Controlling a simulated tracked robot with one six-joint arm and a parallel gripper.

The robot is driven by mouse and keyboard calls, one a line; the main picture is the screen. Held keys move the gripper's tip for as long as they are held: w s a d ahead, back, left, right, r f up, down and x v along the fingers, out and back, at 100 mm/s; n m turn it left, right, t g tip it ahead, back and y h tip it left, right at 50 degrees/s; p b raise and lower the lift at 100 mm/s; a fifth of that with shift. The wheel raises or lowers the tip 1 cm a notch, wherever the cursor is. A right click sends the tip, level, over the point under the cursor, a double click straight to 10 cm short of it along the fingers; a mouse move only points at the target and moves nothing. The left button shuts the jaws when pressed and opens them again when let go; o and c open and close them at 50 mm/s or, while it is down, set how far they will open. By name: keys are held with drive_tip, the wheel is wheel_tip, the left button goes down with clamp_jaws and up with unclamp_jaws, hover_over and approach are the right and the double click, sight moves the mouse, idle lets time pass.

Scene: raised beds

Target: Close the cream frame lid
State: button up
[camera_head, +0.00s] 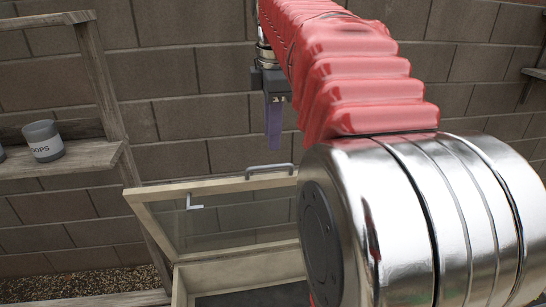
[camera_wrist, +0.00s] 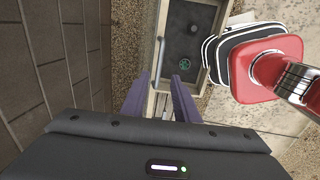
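The cream frame (camera_head: 235,272) stands low against the wall, with its lid (camera_head: 157,220) raised and tilted up. The lid has a cream wooden rim, a glass pane and a grey handle (camera_head: 268,167) on its upper edge. In the wrist view the lid is seen almost edge-on, with the handle (camera_wrist: 158,52) along it. My gripper (camera_head: 274,130) hangs above the handle in the head view, apparently apart from it. My arm hides the right part of the frame and lid.
A block wall (camera_head: 190,80) rises behind the frame. A wooden shelf (camera_head: 75,160) with a grey labelled jar (camera_head: 43,141) is at left. Inside the frame are a dark round item (camera_wrist: 193,27) and a small green item (camera_wrist: 185,63). Gravel (camera_wrist: 130,50) lies beside the frame.

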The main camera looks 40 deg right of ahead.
sight(271, 166)
drive_tip(key=f, duration=0.5)
drive_tip(key=w+f, duration=0.1)
drive_tip(key=f, duration=0.1)
drive_tip(key=shift+d+f, duration=0.2)
drive_tip(key=shift+f, duration=0.05)
drive_tip(key=shift+c, duration=0.3)
clamp_jaws()
